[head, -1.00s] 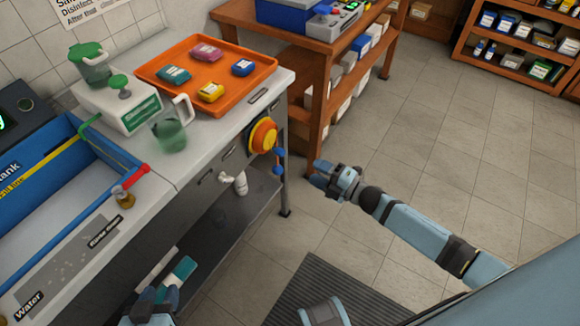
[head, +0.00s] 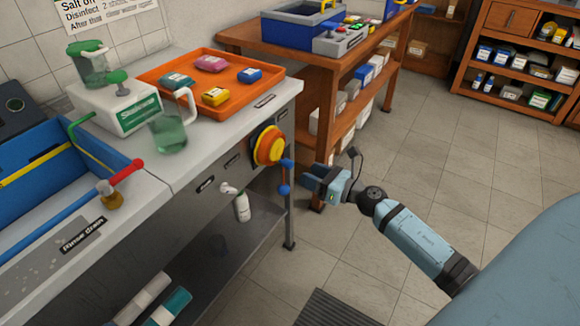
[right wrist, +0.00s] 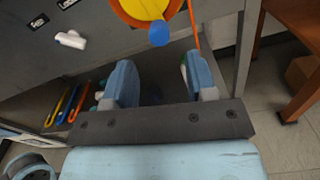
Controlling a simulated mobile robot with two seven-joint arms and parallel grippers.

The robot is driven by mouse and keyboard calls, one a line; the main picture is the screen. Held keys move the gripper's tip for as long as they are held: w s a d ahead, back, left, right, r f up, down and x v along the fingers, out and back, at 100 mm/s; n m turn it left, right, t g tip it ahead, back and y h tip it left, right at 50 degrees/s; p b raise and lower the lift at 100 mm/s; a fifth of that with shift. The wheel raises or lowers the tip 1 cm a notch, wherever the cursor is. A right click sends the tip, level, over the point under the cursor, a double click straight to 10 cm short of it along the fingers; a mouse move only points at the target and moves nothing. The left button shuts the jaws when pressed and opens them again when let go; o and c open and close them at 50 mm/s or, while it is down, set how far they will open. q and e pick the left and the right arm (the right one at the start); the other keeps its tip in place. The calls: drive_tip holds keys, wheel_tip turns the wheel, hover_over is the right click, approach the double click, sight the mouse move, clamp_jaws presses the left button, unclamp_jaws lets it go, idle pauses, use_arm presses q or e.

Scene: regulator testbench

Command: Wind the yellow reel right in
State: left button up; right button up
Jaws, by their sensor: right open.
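The yellow reel (head: 268,146) is mounted on the right part of the bench's grey front, with an orange rim around it. My right gripper (head: 308,180) is open and empty, just right of the hanging blue piece and apart from the reel. In the right wrist view its two blue fingers (right wrist: 160,85) stand apart below the blue end. My left gripper is out of view.
An orange tray (head: 150,76) with several coloured blocks lies on the bench top above the reel. A white tap-like fitting (head: 232,188) and bottle hang left of the reel. A wooden table (head: 330,62) stands behind my right gripper. The floor at right is clear.

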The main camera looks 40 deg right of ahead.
sight(292, 167)
drive_tip(key=x, duration=0.6)
drive_tip(key=shift+w+a, duration=0.15)
drive_tip(key=shift+w, duration=0.2)
drive_tip(key=c, duration=0.9)
